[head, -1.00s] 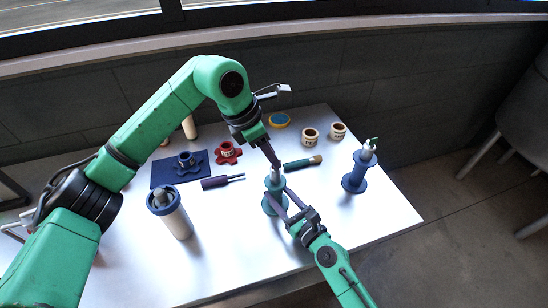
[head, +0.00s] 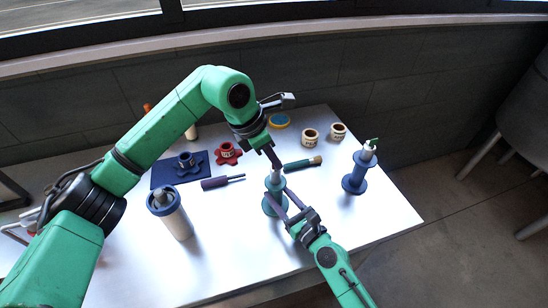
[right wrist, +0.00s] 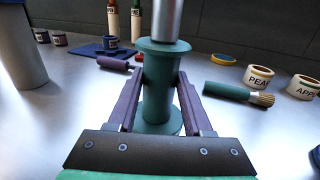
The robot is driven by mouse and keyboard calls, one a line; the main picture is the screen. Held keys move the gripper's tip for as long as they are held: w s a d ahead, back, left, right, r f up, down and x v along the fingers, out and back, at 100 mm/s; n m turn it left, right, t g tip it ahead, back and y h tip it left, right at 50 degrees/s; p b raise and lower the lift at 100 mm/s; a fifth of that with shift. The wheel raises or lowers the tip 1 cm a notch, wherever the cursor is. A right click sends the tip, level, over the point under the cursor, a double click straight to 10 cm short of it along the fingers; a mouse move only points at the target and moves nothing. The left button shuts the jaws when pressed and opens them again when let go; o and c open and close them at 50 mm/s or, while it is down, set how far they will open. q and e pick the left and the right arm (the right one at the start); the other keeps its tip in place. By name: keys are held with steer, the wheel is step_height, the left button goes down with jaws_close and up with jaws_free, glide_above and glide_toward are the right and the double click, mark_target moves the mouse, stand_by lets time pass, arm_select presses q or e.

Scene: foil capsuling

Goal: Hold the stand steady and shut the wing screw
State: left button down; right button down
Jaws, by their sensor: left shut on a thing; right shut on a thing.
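A teal spool-shaped stand (head: 270,207) stands upright near the middle of the table, with a grey metal post on top. It also shows in the right wrist view (right wrist: 158,85), where the metal post (right wrist: 166,18) rises out of frame. My right gripper (head: 278,208) is shut on the stand's narrow middle, one finger on each side. My left gripper (head: 275,164) points down at the top of the post, its fingers closed there. The wing screw is hidden by these fingers, so its angle cannot be told.
A blue stand (head: 354,183) with a green-winged top stands to the right. A teal-handled brush (head: 301,164) lies just behind the held stand, and a purple tool (head: 222,182) lies to its left. A white canister (head: 176,220) stands at left. The front right of the table is clear.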

arm_select(q)
steer(key=n, duration=0.2)
steer(key=n+t, duration=0.1)
steer(key=n, duration=0.1)
steer(key=shift+s+d+n+t+y, duration=0.1)
steer(key=shift+n+t+y, duration=0.2)
steer(key=shift+y, duration=0.1)
steer(key=n+y, duration=0.1)
steer(key=n, duration=0.3)
steer(key=shift+d+t, duration=0.1)
steer(key=shift+t, duration=0.3)
steer(key=n+y, duration=0.2)
steer(key=n, duration=0.3)
steer(key=shift+s+d, duration=0.1)
steer(key=shift+d, duration=0.05)
steer(key=shift+d+n+y, duration=0.1)
steer(key=shift+n+y, duration=0.9)
steer(key=shift+n, duration=1.2)
arm_select(e)
steer(key=shift+f, duration=0.1)
arm_select(q)
steer(key=c, duration=1)
jaws_free()
steer(key=shift+r, duration=0.1)
